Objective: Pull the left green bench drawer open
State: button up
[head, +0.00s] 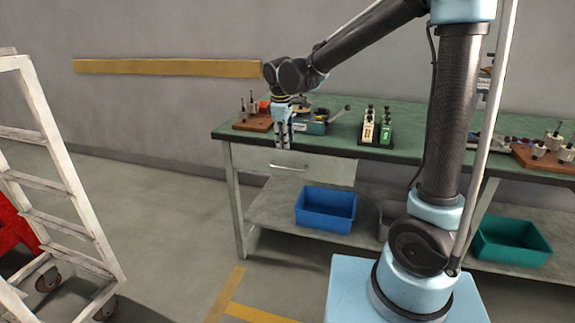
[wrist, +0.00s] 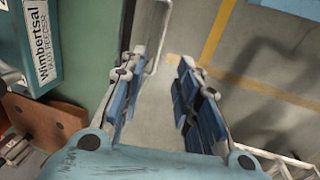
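The left bench drawer (head: 325,170) has a pale grey front under the left part of the green-topped bench (head: 345,145). It looks shut. Its bar handle (head: 288,167) is on the left part of the front. My gripper (head: 283,146) points down at the bench's front edge, just above the handle. In the wrist view my gripper (wrist: 160,72) is open, its two blue-padded fingers well apart. The pale handle (wrist: 157,45) shows beyond the left finger, which hides part of it. I see no contact with the handle.
A tool with a lever (head: 315,122) and a wooden block with pegs (head: 253,122) stand on the bench near my gripper. A blue bin (head: 326,209) and a green bin (head: 512,241) are on the lower shelf. A white rack (head: 75,205) stands left. The floor before the drawer is clear.

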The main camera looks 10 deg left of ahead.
aim_at(287, 168)
jog(key=f, duration=0.3)
jog(key=w+f, duration=0.1)
jog(key=f, duration=0.3)
jog(key=w+f, duration=0.1)
jog(key=f, duration=0.3)
jog(key=shift+d+f, duration=0.1)
jog(key=shift+f, duration=0.15)
grip_shut()
